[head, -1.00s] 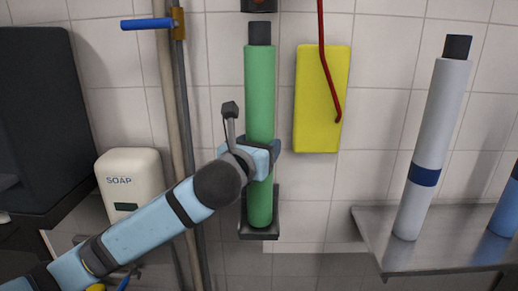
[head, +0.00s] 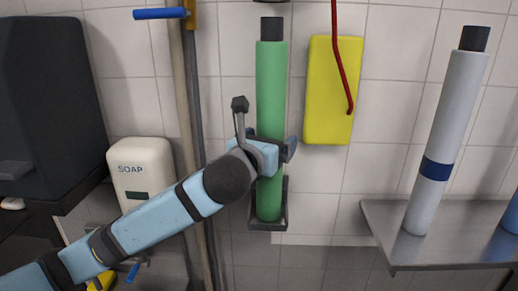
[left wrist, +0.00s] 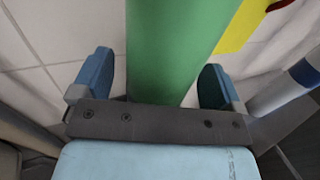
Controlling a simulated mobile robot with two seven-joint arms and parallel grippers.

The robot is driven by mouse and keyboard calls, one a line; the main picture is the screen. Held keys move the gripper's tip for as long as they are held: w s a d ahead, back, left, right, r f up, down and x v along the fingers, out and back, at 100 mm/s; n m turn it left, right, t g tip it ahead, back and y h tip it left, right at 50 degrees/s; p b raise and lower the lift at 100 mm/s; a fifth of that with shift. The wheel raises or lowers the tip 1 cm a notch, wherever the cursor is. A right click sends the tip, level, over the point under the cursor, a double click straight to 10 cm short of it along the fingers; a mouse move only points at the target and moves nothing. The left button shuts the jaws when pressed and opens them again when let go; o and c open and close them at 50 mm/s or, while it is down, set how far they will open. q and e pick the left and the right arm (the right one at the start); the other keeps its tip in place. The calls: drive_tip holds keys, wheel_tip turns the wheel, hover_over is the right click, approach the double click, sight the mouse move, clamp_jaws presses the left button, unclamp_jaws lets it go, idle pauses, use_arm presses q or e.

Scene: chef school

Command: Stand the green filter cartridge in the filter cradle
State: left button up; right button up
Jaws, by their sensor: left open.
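The green filter cartridge (head: 270,95) stands upright against the tiled wall, its dark cap at the top. Its lower end is in the dark filter cradle (head: 253,222), a small wall-mounted holder. My left gripper (head: 277,150) is at the cartridge's lower half, jaws open. In the left wrist view the open fingers (left wrist: 160,85) lie on either side of the green cartridge (left wrist: 175,45), with gaps between them and it. My right gripper is not in view.
A white cylinder with a blue band (head: 447,115) stands on a metal shelf (head: 385,240) at the right. A yellow panel (head: 325,100) and red hose (head: 342,65) are right of the cartridge.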

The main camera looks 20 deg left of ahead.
use_arm(q)
drive_tip(key=s+a+b, duration=0.2)
drive_tip(key=s, duration=1.1)
drive_tip(key=shift+s+a, duration=0.15)
drive_tip(key=shift+a, duration=0.15)
